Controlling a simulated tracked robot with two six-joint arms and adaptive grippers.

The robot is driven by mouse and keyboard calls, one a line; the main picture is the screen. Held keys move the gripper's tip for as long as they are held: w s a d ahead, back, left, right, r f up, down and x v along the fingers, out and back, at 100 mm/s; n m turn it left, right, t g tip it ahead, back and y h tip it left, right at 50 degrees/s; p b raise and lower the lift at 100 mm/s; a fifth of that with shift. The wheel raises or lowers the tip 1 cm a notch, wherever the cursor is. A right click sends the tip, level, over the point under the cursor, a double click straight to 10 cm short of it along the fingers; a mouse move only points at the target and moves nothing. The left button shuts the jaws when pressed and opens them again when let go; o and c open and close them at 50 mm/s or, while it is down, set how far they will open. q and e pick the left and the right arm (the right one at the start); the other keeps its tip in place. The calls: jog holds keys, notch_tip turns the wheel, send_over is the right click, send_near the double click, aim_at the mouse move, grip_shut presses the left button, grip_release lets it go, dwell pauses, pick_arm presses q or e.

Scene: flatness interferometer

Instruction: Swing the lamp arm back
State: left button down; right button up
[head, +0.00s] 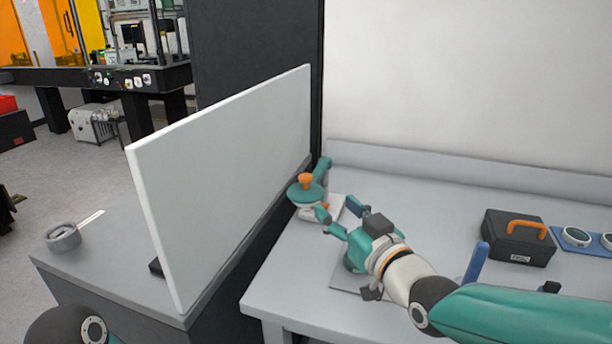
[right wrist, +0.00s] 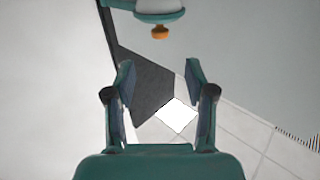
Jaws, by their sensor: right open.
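The lamp (head: 306,193) is a teal, disc-like head with an orange knob (head: 305,180) on top, at the back left corner of the bench. A teal arm piece (head: 323,168) shows behind it. My right gripper (head: 342,215) is open and empty, just in front and to the right of the lamp head, apparently apart from it. In the right wrist view, the lamp head (right wrist: 157,8) and an orange knob (right wrist: 160,32) lie beyond the open fingers (right wrist: 160,78), with nothing between them. My left gripper is out of view.
A tall white panel (head: 225,165) stands left of the bench (head: 430,190). A black case (head: 517,238) with an orange handle and a blue tray (head: 592,247) with round pieces sit at right. A grey roll (head: 63,238) lies on the left table.

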aim_at(309, 182)
jog(key=p+x, duration=0.2)
jog(key=x, duration=1.1)
jog(key=shift+w+a, duration=0.1)
jog(key=shift+w, duration=0.05)
grip_shut()
